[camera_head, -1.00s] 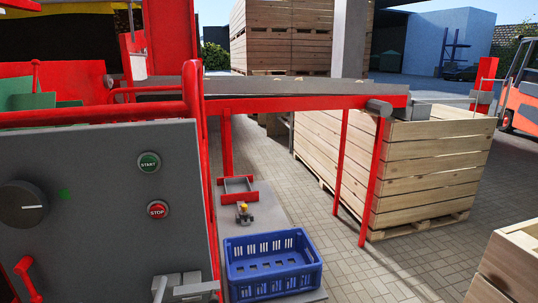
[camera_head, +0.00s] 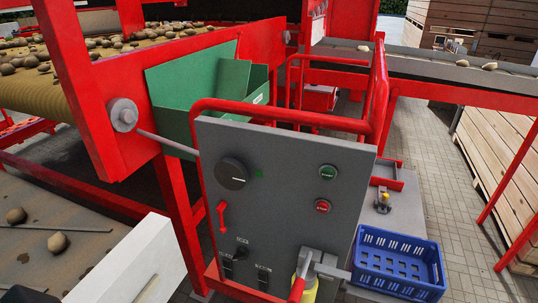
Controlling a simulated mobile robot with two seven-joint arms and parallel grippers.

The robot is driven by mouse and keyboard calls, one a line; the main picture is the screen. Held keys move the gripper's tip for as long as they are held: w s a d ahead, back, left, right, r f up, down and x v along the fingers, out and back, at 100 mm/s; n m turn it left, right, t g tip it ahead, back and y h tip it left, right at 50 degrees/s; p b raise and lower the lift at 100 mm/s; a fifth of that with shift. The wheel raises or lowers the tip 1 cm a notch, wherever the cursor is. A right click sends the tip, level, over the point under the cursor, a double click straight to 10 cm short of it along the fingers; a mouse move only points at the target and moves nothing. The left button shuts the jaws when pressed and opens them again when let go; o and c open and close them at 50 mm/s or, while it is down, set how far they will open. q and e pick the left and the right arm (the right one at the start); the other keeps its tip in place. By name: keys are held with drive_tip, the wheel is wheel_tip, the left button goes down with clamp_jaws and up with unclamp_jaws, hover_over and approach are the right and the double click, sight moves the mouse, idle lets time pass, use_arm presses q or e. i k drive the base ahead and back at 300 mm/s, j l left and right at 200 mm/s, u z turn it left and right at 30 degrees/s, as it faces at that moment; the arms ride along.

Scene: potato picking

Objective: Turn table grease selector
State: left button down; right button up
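The grey control panel (camera_head: 285,205) stands in the middle of the head view. It carries a large round black dial (camera_head: 230,174) with a white pointer line, a green start button (camera_head: 328,172) and a red stop button (camera_head: 323,206). A red lever (camera_head: 222,216) sits below the dial. Near the bottom are a left small black selector (camera_head: 227,266) and a right small black selector (camera_head: 263,278). Their labels are too small to read, so I cannot tell which is the table grease selector. Neither gripper is recognisable in view.
A red tube rail (camera_head: 280,114) frames the panel. A grey bracket (camera_head: 325,267) with yellow and red parts is at its lower right. A blue crate (camera_head: 398,262) stands to the right. A white block (camera_head: 135,262) fills the lower left; I cannot tell what it belongs to.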

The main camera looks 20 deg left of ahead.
sight(242, 253)
drive_tip(key=u, duration=0.85)
drive_tip(key=i+j+z, duration=0.15)
drive_tip(key=i+l+u, duration=0.1)
drive_tip(key=l+u, duration=0.35)
drive_tip(key=u, duration=0.2)
drive_tip(key=l+u, duration=0.2)
drive_tip(key=u, duration=0.2)
drive_tip(key=k, duration=0.05)
